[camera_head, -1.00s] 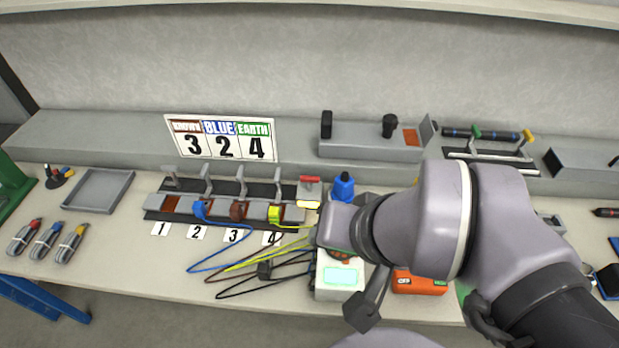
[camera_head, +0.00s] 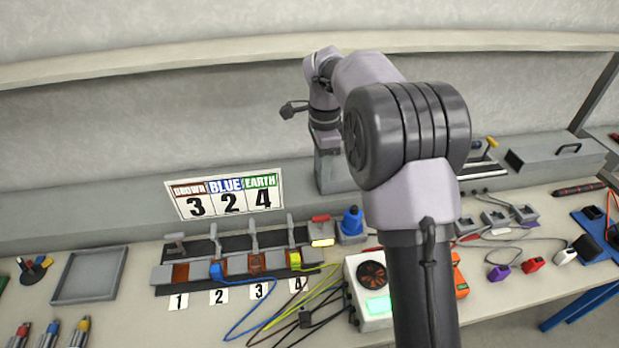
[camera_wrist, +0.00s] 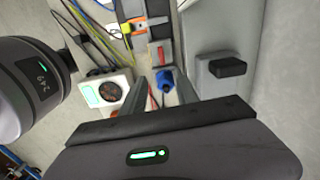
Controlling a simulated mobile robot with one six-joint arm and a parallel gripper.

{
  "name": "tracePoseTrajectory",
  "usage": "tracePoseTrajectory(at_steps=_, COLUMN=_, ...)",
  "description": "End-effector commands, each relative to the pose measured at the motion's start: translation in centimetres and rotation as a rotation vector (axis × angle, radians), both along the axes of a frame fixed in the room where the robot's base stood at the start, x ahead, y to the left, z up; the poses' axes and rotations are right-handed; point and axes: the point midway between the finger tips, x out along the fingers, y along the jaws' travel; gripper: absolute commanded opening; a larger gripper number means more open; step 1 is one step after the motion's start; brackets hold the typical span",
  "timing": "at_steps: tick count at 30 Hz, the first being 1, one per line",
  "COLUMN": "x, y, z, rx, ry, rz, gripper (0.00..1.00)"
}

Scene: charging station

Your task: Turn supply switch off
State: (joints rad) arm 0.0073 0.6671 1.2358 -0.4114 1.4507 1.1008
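A small switch unit with a red lever (camera_head: 320,218) and a lit yellow front sits at the right end of the terminal row. I cannot tell for sure that it is the supply switch. The red lever also shows in the wrist view (camera_wrist: 159,55). A blue plug-like part (camera_head: 352,221) stands just right of it. In the wrist view, my gripper (camera_wrist: 162,84) is open and empty. Its fingers appear on either side of the blue part (camera_wrist: 165,80), apart from it and above it. An orange box (camera_head: 460,285) is partly hidden behind my arm.
A white box (camera_head: 378,305) with a round fan and green screen stands before the switch. Blue, yellow and black cables lie left of it. A black knob (camera_wrist: 228,67) is on the back ledge, close to my gripper's right. A shelf runs above.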

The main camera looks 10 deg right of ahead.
Motion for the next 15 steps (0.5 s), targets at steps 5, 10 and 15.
tracePoseTrajectory(at_steps=5, x=0.8, y=-0.2, z=-2.7, rx=-0.006, ry=0.019, rz=-0.048, gripper=0.36)
tracePoseTrajectory(at_steps=10, x=0.7, y=-0.2, z=-7.6, rx=-0.005, ry=0.02, rz=-0.046, gripper=0.36)
tracePoseTrajectory(at_steps=15, x=0.7, y=-0.2, z=-12.8, rx=-0.005, ry=0.02, rz=-0.044, gripper=0.36)
